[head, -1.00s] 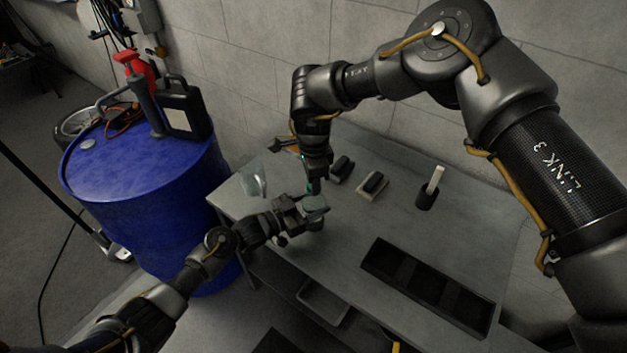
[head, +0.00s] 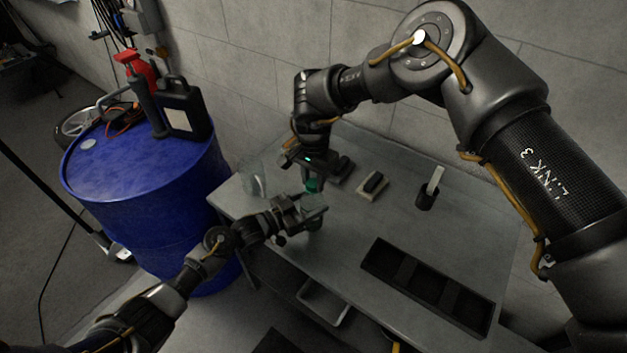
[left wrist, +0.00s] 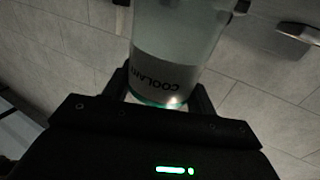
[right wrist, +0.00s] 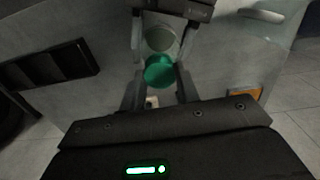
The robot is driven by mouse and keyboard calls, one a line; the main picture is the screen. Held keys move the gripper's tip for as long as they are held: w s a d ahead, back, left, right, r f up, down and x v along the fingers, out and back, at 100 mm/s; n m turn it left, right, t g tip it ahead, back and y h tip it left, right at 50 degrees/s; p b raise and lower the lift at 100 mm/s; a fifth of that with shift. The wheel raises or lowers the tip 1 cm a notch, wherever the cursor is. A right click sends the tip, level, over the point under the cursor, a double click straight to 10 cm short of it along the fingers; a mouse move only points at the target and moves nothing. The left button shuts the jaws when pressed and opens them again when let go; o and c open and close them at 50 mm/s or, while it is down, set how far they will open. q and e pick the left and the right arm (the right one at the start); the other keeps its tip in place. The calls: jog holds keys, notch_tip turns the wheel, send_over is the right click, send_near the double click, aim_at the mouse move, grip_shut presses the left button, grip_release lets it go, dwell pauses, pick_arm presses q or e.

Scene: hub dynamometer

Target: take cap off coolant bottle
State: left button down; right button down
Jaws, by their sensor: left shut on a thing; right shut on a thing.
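The coolant bottle (left wrist: 165,65) is pale and translucent with a grey COOLANT label, which reads upside down in the left wrist view. A green rim shows at its lower edge there. My left gripper (head: 312,208) is shut on the bottle above the table's left part. The green cap (right wrist: 158,70) sits between the fingertips of my right gripper (right wrist: 159,80), which is shut on it. A pale round bottle top shows beyond the cap in the right wrist view, and the cap looks apart from it. In the head view the cap (head: 312,186) is just above the bottle.
The grey table (head: 350,235) carries a clear jar (head: 254,178), a dark block on a pale base (head: 373,186), a black holder with a pale stick (head: 427,197) and a black compartment tray (head: 428,286). A blue drum (head: 150,190) with a black jug stands left.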

aim_at(314, 181)
pick_arm(q)
jog(key=shift+s+d+r, duration=0.2)
jog(key=shift+s+d, duration=0.1)
pick_arm(e)
jog(key=shift+w+d, duration=0.35)
pick_arm(q)
jog(key=shift+f, duration=0.1)
pick_arm(e)
jog(key=shift+w+r, duration=0.15)
jog(key=shift+r, duration=0.5)
pick_arm(q)
jog(key=shift+s+f, duration=0.1)
jog(key=shift+f, duration=0.2)
pick_arm(e)
jog(key=shift+a+r, duration=0.15)
jog(key=shift+r, duration=0.4)
pick_arm(q)
jog(key=shift+a+r, duration=0.15)
pick_arm(e)
jog(key=shift+s+r, duration=0.15)
jog(key=shift+r, duration=0.8)
jog(key=shift+s+r, duration=0.1)
jog(key=shift+r, duration=0.85)
pick_arm(q)
jog(key=shift+c, duration=2)
grip_release()
jog(key=shift+w+r, duration=0.1)
jog(key=shift+w, duration=0.15)
pick_arm(e)
jog(key=shift+f, duration=0.1)
